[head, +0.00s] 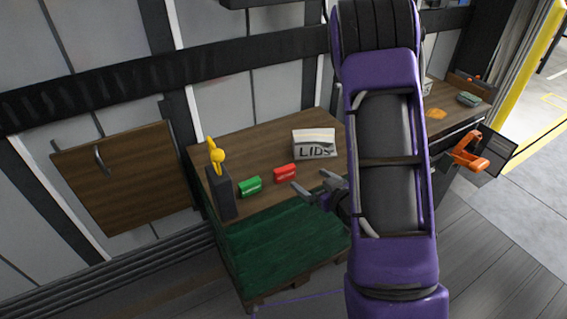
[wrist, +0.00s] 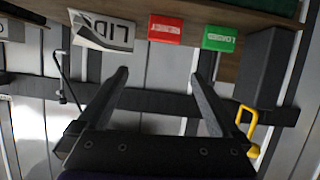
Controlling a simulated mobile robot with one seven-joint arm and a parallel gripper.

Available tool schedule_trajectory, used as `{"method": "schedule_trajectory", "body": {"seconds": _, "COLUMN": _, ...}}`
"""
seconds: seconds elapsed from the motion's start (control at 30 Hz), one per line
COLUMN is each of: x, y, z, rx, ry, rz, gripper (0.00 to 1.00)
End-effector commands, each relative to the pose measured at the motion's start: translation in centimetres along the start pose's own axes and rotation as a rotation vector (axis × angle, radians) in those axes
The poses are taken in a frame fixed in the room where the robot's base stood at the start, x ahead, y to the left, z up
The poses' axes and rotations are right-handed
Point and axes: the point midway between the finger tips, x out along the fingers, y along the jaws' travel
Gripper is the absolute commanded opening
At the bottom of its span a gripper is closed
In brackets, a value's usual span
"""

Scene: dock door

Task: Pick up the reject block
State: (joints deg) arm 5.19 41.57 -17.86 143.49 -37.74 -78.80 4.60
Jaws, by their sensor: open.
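A red block (head: 285,173) with a white label lies on the wooden tabletop; the label is too small to read. It is the likely reject block. A green block (head: 250,187) with a white label lies to its left. In the wrist view the red block (wrist: 166,29) is at the top, ahead of and between the finger lines, and the green block (wrist: 219,38) is to its right. My gripper (head: 310,182) is open and empty, near the table's front edge, to the right of the red block and apart from it. Its fingers (wrist: 160,75) also show in the wrist view.
A white "LIDS" box (head: 314,144) stands behind the red block, to its right. A dark post (head: 221,194) with a yellow handle (head: 217,155) stands at the left end. A green surface (head: 285,246) lies below the table front. A second worktop (head: 452,104) is at right.

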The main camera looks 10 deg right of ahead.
Motion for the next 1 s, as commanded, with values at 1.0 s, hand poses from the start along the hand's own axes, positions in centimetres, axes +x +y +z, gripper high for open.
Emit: {"method": "schedule_trajectory", "body": {"seconds": 1.0, "x": 11.6, "y": -1.0, "z": 2.7, "rx": 0.057, "ry": -0.024, "rz": 0.013, "gripper": 1.00}}
